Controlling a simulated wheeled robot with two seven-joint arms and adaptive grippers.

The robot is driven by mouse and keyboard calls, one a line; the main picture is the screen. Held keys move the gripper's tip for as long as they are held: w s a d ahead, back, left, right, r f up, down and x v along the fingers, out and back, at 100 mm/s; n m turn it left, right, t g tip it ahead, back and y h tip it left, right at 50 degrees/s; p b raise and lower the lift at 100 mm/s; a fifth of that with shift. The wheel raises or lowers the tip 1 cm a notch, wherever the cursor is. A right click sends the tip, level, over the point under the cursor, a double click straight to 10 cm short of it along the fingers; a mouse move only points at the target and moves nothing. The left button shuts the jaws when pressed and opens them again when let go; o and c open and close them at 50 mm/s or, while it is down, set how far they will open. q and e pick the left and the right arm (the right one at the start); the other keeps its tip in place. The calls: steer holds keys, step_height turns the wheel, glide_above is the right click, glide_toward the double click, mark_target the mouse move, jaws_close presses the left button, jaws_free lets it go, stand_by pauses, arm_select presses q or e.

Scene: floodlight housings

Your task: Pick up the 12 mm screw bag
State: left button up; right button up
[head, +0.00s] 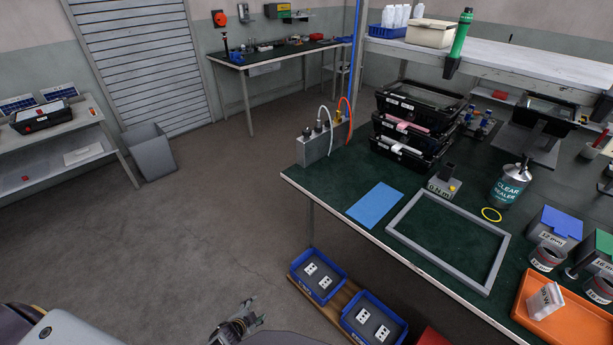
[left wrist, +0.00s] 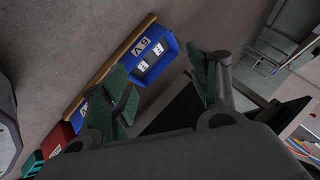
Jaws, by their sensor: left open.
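A white screw bag (head: 545,300) stands in the orange tray (head: 575,322) at the bottom right of the head view. Its printed label is too small to read surely. A container with a blue lid (head: 560,223), marked 12 mm, stands behind the tray. My left gripper (head: 254,313) is low over the floor, left of the blue bins and well away from the bag. In the left wrist view its green-padded fingers (left wrist: 164,95) are apart with nothing between them. My right gripper is not in view.
A grey frame (head: 449,282), blue pad (head: 375,204), sealer can (head: 509,187) and yellow ring (head: 491,214) lie or stand on the green-topped bench. Blue bins (head: 342,290) sit low beside the bench. A grey waste bin (head: 150,152) stands on otherwise open floor.

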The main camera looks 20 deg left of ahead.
arm_select(q)
steer(key=s+d+f+n+g+p, duration=0.1)
steer(key=s+d+n+g+p, duration=0.1)
steer(key=s, duration=0.9)
steer(key=s+d+f+n+g+p, duration=0.1)
steer(key=s+d+n+g+p, duration=0.1)
steer(key=s, duration=0.9)
steer(key=s+d+f+n+g+p, duration=0.2)
steer(key=s+d+n+g+p, duration=0.1)
steer(key=s, duration=0.8)
steer(key=g+p, duration=0.1)
steer(key=p, duration=0.1)
steer(key=shift+s+d+p, duration=0.15)
steer(key=shift+d+p, duration=0.1)
steer(key=shift+p, duration=0.1)
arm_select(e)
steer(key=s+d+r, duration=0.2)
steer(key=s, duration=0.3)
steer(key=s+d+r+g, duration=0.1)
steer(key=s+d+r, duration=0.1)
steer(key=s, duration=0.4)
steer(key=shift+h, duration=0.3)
